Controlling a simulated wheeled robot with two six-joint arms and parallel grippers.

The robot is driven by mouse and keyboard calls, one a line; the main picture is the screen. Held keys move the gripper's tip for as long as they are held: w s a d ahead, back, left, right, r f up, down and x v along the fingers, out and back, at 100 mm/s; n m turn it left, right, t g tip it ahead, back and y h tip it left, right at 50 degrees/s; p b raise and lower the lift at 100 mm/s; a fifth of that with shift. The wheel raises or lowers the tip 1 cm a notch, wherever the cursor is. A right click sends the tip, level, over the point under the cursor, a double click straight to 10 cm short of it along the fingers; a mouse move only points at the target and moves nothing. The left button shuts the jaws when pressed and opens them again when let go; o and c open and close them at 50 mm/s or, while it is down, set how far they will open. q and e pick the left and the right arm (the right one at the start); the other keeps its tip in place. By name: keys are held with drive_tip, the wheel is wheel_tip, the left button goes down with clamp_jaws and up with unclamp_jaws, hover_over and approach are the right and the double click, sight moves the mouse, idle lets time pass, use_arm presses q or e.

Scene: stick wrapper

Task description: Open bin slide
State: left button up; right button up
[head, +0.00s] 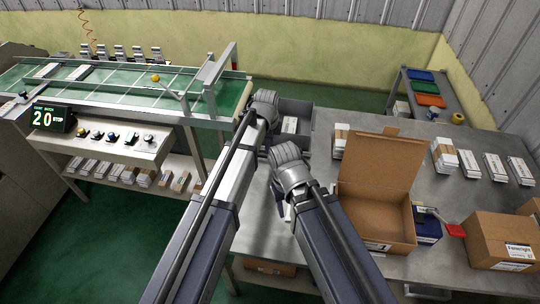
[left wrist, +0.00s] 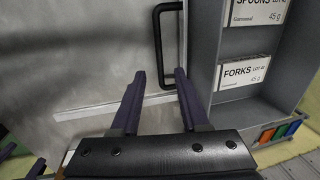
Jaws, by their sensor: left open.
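A dark bar handle (left wrist: 158,45) is fixed to a pale grey panel (left wrist: 95,50) in the left wrist view. My left gripper (left wrist: 159,74) is open, with its two purple fingers either side of the handle's lower end; contact cannot be told. Beside the panel is a grey bin (left wrist: 215,100) holding boxes labelled SPOONS (left wrist: 250,10) and FORKS (left wrist: 243,71). In the head view the grey bin (head: 296,107) is just beyond my left wrist, and the handle is hidden. My right gripper (head: 282,207) hangs over the table's left part; its jaws are unclear.
An open cardboard box (head: 375,210) stands on the grey table (head: 420,155), right of my right arm. A closed carton (head: 495,240) and several white packs (head: 495,167) lie farther right. A green conveyor (head: 110,80) with a control panel is at left.

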use_arm(q)
drive_tip(key=f+b, duration=0.4)
drive_tip(key=w+f+b, duration=0.1)
drive_tip(key=f+b, duration=0.1)
drive_tip(key=shift+w+d+f, duration=0.1)
drive_tip(key=shift+f, duration=0.2)
use_arm(e)
wheel_tip(320, 180, down, 7)
drive_tip(key=shift+r, duration=0.2)
drive_tip(key=shift+r, duration=0.1)
use_arm(q)
clamp_jaws()
idle(0.6)
